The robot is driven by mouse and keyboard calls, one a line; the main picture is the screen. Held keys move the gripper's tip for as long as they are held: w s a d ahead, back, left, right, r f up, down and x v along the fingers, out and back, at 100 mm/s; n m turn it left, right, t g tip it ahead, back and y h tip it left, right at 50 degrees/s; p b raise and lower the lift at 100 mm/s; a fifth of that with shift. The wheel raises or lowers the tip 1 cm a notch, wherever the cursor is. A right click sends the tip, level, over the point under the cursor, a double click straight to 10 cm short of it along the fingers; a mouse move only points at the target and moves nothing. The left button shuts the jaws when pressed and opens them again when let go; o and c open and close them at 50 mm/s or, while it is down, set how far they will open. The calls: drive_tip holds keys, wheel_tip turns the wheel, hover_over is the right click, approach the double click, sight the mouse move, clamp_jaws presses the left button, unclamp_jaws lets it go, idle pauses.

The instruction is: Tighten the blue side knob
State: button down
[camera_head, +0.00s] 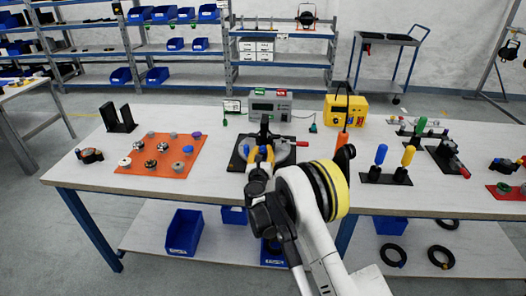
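My white arm with a yellow ring comes in from the bottom and reaches over the table's front middle. My dark gripper (257,172) is at a black fixture (284,153) that has a red-tipped handle. Small blue parts (262,150) show right at the gripper's end, beside a yellow part; I cannot tell which is the side knob. The fingertips are small and dark, so whether they touch or hold a blue part is unclear. My gripper and arm hide part of the fixture.
An orange mat (128,161) with several knobs lies at left, near a black slotted stand (117,119). A grey meter box (270,106) and yellow case (345,110) stand behind. Blue- and yellow-handled tools (381,154) stand at right. Bare table lies between mat and fixture.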

drive_tip(key=m, duration=0.4)
drive_tip(key=shift+m, duration=0.3)
drive_tip(key=c, duration=1.1)
unclamp_jaws()
drive_tip(key=s, duration=1.2)
drive_tip(key=shift+a, duration=0.15)
